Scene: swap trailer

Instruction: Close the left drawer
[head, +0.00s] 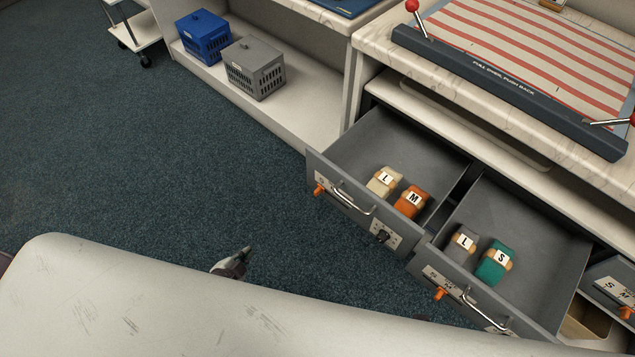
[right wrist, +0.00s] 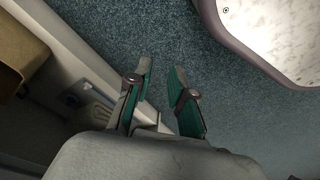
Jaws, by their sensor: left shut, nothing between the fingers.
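The left drawer (head: 345,203) is pulled out of the cabinet and holds a cream block marked L (head: 384,182) and an orange block marked M (head: 411,202). It has a metal bar handle (head: 354,201) and an orange knob on its front. My left gripper (head: 243,256) is shut and empty, low over the floor, left of the drawer and apart from it. My right gripper (right wrist: 161,68) is open with nothing between its fingers in the right wrist view. It does not show in the head view.
A second drawer (head: 544,274) to the right is also open, holding a grey block (head: 460,244) and a teal block (head: 494,264). Blue (head: 203,36) and grey (head: 254,68) crates sit on a low shelf. Blue carpet (head: 130,160) is clear left of the drawers.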

